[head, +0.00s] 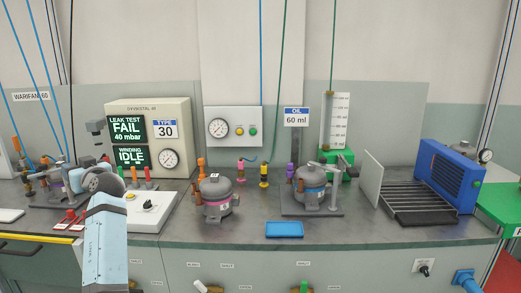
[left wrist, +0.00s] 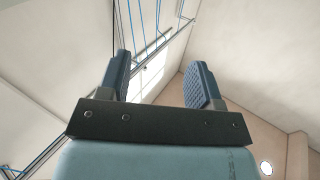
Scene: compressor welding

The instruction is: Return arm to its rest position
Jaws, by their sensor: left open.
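My left arm (head: 106,240) rises from the bottom left of the head view, in front of the bench. Its wrist end overlaps the left part of the bench in the picture, and the fingers are hard to make out there. In the left wrist view my left gripper (left wrist: 160,65) is open, with its two dark blue padded fingers wide apart and nothing between them. Behind the fingers show only walls, ceiling, and hanging blue lines. My right gripper is in neither view.
A compressor (head: 216,205) stands mid-bench; another (head: 311,182) sits in a fixture to its right. The tester panel (head: 150,108) reads FAIL and IDLE. A blue tray (head: 284,230) lies near the front edge. A blue blower unit (head: 447,170) stands at the right.

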